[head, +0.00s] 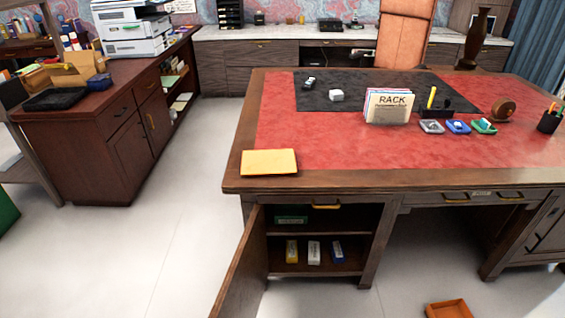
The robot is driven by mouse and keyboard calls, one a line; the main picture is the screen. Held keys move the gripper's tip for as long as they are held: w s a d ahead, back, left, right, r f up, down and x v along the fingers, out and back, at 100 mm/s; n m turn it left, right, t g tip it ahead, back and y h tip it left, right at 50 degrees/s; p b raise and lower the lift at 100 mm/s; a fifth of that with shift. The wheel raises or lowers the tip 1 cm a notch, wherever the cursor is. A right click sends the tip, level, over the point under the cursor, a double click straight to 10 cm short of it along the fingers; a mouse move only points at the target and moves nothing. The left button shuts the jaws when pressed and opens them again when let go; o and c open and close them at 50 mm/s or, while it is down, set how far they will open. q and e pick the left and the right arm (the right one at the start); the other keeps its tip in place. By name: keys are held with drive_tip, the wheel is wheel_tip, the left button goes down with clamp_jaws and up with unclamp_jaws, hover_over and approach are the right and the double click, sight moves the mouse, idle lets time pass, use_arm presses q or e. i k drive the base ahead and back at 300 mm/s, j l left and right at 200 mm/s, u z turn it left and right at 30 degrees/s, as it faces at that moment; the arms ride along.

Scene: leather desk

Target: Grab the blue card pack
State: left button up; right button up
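Another blue item (458,127), low and tray-like, lies on the desk top between a grey one (431,127) and a green one (484,127). Neither of my grippers is in view.
The cabinet door (240,262) stands open to the left. A green box (291,219) lies on the upper shelf (345,234). A yellow folder (269,162) lies at the desk's front left corner. An orange tray (449,309) is on the floor.

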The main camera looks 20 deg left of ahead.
sight(338, 256)
drive_tip(key=j, duration=0.45)
drive_tip(key=k+j+z, duration=0.1)
drive_tip(key=j, duration=0.3)
drive_tip(key=k+j, duration=0.1)
drive_tip(key=j, duration=0.35)
drive_tip(key=j+z, duration=0.1)
drive_tip(key=j, duration=0.35)
drive_tip(key=k+j, duration=0.15)
drive_tip(key=j, duration=0.25)
drive_tip(key=i+l, duration=0.3)
drive_tip(key=l+z, duration=0.05)
drive_tip(key=l, duration=0.05)
